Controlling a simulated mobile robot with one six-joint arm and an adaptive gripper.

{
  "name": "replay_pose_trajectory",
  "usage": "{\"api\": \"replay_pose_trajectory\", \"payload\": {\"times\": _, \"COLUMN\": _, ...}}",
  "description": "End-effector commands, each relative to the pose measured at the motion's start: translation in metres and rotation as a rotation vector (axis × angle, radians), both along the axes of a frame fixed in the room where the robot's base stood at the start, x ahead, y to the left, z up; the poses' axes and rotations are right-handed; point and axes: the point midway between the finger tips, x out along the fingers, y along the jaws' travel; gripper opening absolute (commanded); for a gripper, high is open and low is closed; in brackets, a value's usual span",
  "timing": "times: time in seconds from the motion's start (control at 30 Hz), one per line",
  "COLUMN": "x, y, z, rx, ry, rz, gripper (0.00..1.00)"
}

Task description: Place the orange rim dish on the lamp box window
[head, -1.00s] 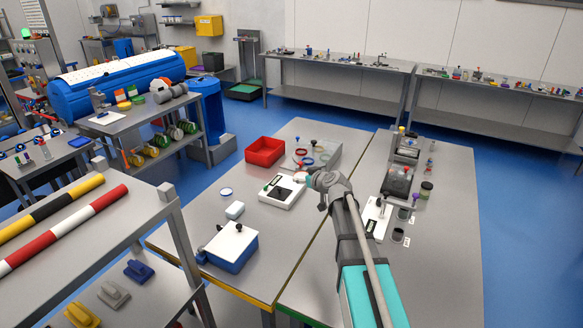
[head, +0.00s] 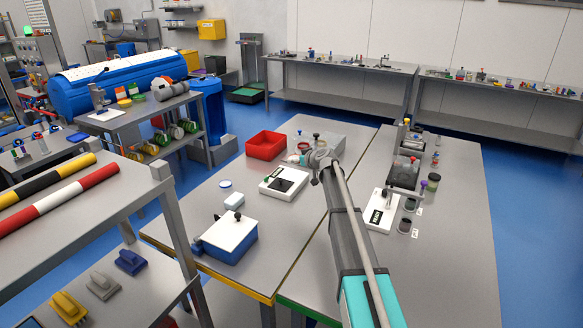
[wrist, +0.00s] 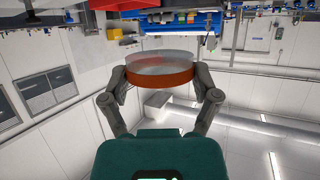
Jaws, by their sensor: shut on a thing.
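The orange rim dish (wrist: 160,78), a shallow clear disc with an orange band, is in my gripper (wrist: 161,70) in the wrist view. The two fingers press on its opposite sides. In the head view my gripper (head: 318,158) is over the left table, largely hidden behind my wrist, and the dish cannot be made out for certain. The dish is apart from this window.
A red bin (head: 266,144) stands behind the white box. Another white device (head: 380,214), dark cups (head: 405,226) and jars stand on the right table. The left table's front is mostly clear.

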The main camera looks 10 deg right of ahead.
Motion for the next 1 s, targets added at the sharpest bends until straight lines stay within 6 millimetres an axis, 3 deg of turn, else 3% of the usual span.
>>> {"api": "replay_pose_trajectory", "payload": {"times": 0.03, "x": 0.027, "y": 0.000, "z": -0.017, "rx": -0.001, "ry": 0.000, "rz": 0.009, "gripper": 0.32}}
{"api": "replay_pose_trajectory", "payload": {"times": 0.1, "x": 0.047, "y": 0.000, "z": -0.027, "rx": 0.001, "ry": -0.001, "rz": 0.022, "gripper": 0.32}}
{"api": "replay_pose_trajectory", "payload": {"times": 0.33, "x": 0.095, "y": 0.002, "z": -0.049, "rx": 0.000, "ry": -0.002, "rz": 0.048, "gripper": 0.32}}
{"api": "replay_pose_trajectory", "payload": {"times": 0.5, "x": 0.107, "y": 0.003, "z": -0.053, "rx": 0.001, "ry": -0.003, "rz": 0.056, "gripper": 0.32}}
{"api": "replay_pose_trajectory", "payload": {"times": 1.0, "x": 0.107, "y": 0.002, "z": -0.054, "rx": 0.001, "ry": -0.003, "rz": 0.056, "gripper": 0.32}}
